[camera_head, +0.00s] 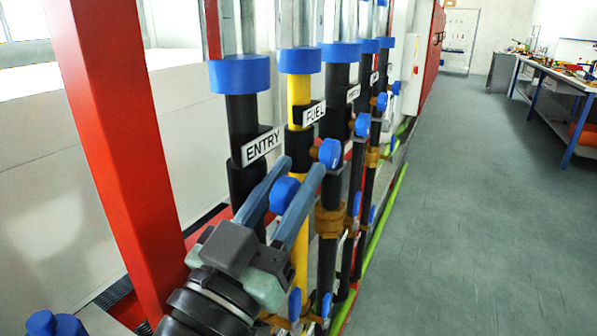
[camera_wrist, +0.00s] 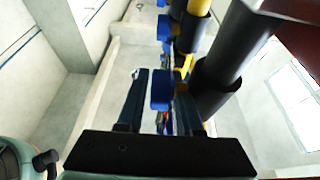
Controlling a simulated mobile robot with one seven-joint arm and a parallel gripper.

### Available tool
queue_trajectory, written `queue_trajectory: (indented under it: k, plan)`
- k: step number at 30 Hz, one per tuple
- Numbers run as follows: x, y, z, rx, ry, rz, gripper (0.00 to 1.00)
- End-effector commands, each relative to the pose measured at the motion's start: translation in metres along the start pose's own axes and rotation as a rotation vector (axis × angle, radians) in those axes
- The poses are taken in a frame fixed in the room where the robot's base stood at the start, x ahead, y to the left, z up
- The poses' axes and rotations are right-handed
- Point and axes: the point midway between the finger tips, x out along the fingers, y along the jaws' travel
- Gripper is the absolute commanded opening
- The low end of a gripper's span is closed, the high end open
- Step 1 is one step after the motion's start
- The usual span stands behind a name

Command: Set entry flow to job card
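The ENTRY pipe (camera_head: 241,120) is black with a blue collar and a white ENTRY label (camera_head: 263,146), nearest in the row in the head view. A blue valve knob (camera_head: 285,193) is low beside this pipe. My gripper (camera_head: 299,168) reaches in from the lower left, with one finger on each side of the knob. In the wrist view, the knob (camera_wrist: 162,90) lies between the spread fingers of my gripper (camera_wrist: 161,82), with a narrow gap on the left; contact on the right is unclear. The valve body is mostly hidden. I cannot make out a job card.
A yellow FUEL pipe (camera_head: 300,90) and more black pipes with blue knobs stand close behind. A red post (camera_head: 115,140) rises at left. The floor (camera_head: 470,200) at right is clear. A workbench (camera_head: 555,85) stands far right.

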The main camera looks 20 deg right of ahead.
Motion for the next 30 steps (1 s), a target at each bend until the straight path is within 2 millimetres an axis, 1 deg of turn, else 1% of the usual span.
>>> queue_trajectory:
  k: [1, 9, 12, 15, 18, 21, 30]
  plan:
    - [-0.011, -0.001, 0.003, 0.001, -0.001, -0.003, 0.35]
    - [-0.071, -0.001, 0.003, 0.002, 0.0, -0.005, 0.35]
    - [-0.089, 0.0, 0.003, 0.002, 0.001, -0.003, 0.35]
    - [-0.102, 0.0, 0.001, 0.001, 0.001, -0.002, 0.35]
    - [-0.11, 0.0, 0.001, 0.001, 0.001, 0.0, 0.35]
    - [-0.114, 0.0, 0.0, 0.001, 0.001, 0.0, 0.35]
    - [-0.113, 0.001, 0.0, 0.001, 0.001, 0.001, 0.35]
